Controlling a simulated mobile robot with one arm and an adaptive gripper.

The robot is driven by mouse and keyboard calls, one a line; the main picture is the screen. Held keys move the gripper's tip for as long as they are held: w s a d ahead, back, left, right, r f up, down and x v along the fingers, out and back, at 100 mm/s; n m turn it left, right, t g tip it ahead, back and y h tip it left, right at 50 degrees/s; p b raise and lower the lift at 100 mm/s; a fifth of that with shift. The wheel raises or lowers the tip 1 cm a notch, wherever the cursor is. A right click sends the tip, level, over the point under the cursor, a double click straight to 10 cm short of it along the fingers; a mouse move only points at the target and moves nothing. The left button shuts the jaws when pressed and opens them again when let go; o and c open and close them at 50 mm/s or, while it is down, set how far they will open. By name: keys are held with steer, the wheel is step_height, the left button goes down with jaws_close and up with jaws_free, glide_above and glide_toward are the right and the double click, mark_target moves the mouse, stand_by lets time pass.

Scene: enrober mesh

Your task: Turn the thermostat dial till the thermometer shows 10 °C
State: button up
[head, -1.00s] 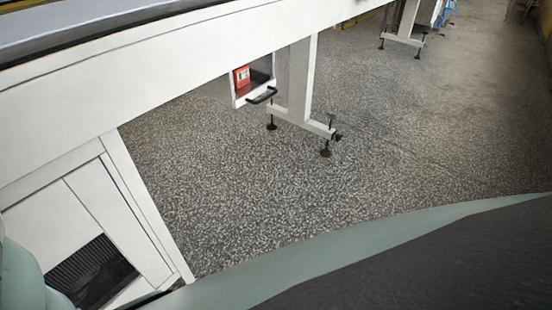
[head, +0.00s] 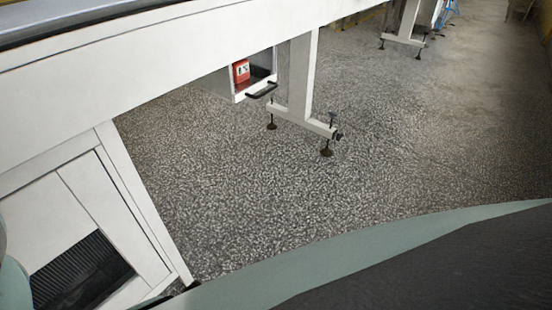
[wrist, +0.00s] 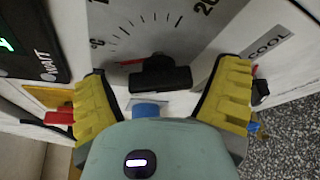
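In the wrist view a black bar-shaped knob (wrist: 160,76), which looks like the thermostat dial, sits on a grey face with tick marks, "20" and "°C". A red mark shows to the knob's left. My gripper (wrist: 162,68) is open, its yellow ribbed fingers on either side of the knob. Gaps show between the fingers and the knob. A dark display (wrist: 25,45) with a partly cut-off green reading is at the upper left; I cannot read a temperature. No thermometer can be made out for certain. The head view shows neither the dial nor my gripper's fingers.
A "COOL" label (wrist: 268,43) is right of the dial, beside the right finger. A red part (wrist: 60,118) lies by the left finger. In the head view, a white machine frame (head: 130,75) runs along the left, with a leg stand (head: 300,90); speckled floor (head: 400,150) is open at right.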

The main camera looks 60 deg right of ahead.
steer(key=c, duration=1.1)
steer(key=shift+o, duration=0.2)
steer(key=shift+f+b, duration=0.25)
steer(key=shift+b, duration=0.45)
steer(key=m+t+y+b, duration=0.1)
steer(key=m+b, duration=0.1)
steer(key=b, duration=0.4)
steer(key=shift+f+m, duration=0.15)
steer(key=shift+m, duration=0.25)
steer(key=shift+r+m+t+b, duration=0.35)
steer(key=shift+m+b, duration=0.15)
steer(key=shift+b, duration=0.55)
steer(key=shift+r, duration=0.1)
steer(key=o, duration=1.2)
steer(key=shift+s, duration=0.15)
